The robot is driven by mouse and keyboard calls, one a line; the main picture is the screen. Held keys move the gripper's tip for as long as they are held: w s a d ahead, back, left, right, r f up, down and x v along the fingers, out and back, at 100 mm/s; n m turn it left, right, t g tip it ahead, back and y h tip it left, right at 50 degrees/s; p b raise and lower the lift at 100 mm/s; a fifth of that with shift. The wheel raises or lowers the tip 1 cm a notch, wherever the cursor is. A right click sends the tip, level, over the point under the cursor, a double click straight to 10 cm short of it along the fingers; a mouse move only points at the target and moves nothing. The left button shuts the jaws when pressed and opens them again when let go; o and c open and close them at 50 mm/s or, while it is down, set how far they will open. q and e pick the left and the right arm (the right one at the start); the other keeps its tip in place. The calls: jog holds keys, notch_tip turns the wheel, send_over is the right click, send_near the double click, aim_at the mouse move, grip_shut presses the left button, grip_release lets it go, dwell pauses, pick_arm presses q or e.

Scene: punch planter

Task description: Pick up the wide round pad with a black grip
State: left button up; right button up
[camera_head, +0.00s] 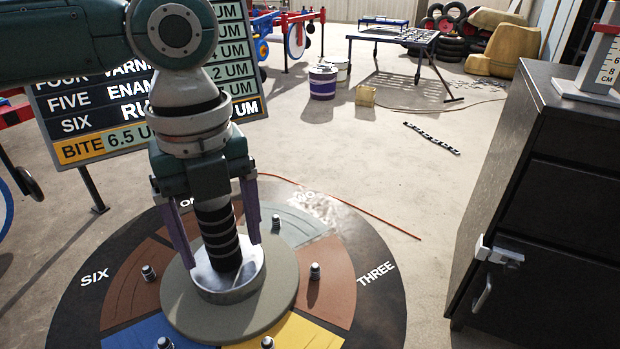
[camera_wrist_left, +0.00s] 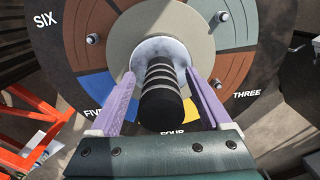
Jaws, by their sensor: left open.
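The wide round pad (camera_head: 275,308) is a flat grey-green disc lying on the middle of a large round board. Its black ribbed grip (camera_head: 218,232) stands up from a pale metal cup at its centre. My left gripper (camera_head: 222,252) is open above the pad, with its purple fingers on either side of the grip. In the left wrist view, the grip (camera_wrist_left: 162,102) sits between the open fingers (camera_wrist_left: 160,76), with gaps at both sides. The gripper and grip hide part of the pad. My right gripper is not in view.
The round board (camera_head: 378,312) has coloured sectors, number words and small upright pegs around the pad. A dark cabinet (camera_head: 565,190) stands at the right. A sign board (camera_head: 100,150) stands behind at the left. Buckets (camera_head: 322,84) and a table (camera_head: 395,38) are farther back on open floor.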

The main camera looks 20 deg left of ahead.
pick_arm(q)
jog(key=shift+r, duration=0.1)
grip_shut()
dwell(0.6)
